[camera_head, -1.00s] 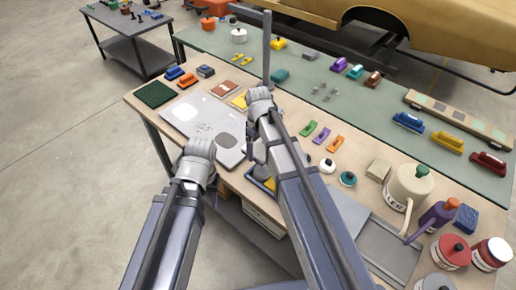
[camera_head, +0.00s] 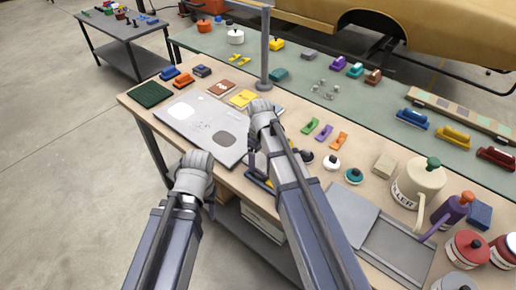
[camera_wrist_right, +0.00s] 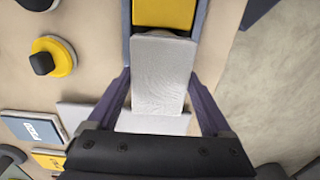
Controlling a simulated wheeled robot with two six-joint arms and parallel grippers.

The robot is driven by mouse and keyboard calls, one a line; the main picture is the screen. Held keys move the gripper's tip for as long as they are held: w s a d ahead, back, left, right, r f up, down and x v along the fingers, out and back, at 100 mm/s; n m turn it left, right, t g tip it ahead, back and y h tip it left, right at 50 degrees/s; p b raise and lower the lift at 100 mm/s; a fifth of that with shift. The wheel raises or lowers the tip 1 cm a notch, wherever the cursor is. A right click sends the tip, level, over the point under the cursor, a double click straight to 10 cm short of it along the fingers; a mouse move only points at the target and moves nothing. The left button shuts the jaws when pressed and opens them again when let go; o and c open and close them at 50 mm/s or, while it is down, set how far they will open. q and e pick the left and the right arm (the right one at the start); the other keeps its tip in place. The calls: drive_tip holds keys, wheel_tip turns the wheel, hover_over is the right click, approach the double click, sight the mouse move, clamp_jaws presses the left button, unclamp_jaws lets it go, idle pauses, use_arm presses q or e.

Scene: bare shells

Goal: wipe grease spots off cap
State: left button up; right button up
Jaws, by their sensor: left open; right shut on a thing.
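A flat light grey panel (camera_head: 178,113) lies at the left of the near table, with darker grey rounded patches and small specks on it. I cannot tell for certain that it is the cap. My right gripper (camera_head: 253,160) is at the near table edge, right of the panel. In the right wrist view its fingers (camera_wrist_right: 163,30) are shut on a yellow block (camera_wrist_right: 163,14) with a pale grey patterned part (camera_wrist_right: 160,75). My left gripper (camera_head: 210,208) is open in front of the table edge, its fingers mostly hidden behind the wrist.
Green, purple and orange pieces (camera_head: 324,132) and round-knobbed pots (camera_head: 331,162) stand right of my right arm. A cream can (camera_head: 417,185) and a grey tray (camera_head: 400,245) are at the right. A grey post (camera_head: 265,50) rises behind the panel. Bare floor lies at left.

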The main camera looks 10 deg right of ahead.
drive_tip(key=s+d, duration=0.2)
drive_tip(key=shift+s+r, duration=0.1)
drive_tip(key=shift+s, duration=0.3)
drive_tip(key=shift+d, duration=0.35)
drive_tip(key=shift+w+a, duration=0.75)
drive_tip(key=shift+a, duration=0.15)
drive_tip(key=shift+w+a, duration=0.25)
drive_tip(key=shift+w, duration=0.35)
drive_tip(key=shift+w+a, duration=0.2)
drive_tip(key=shift+w, duration=0.05)
drive_tip(key=r+p, duration=0.4)
drive_tip(key=shift+a+r+p, duration=0.2)
drive_tip(key=shift+r+p, duration=0.2)
wheel_tip(320, 180, up, 3)
drive_tip(key=p, duration=0.2)
drive_tip(key=shift+f+p, duration=0.15)
drive_tip(key=shift+p, duration=0.25)
use_arm(q)
wheel_tip(320, 180, up, 8)
drive_tip(key=shift+d+f, duration=0.15)
drive_tip(key=shift+d, duration=0.25)
drive_tip(key=shift+f, duration=0.1)
use_arm(e)
drive_tip(key=shift+f, duration=0.15)
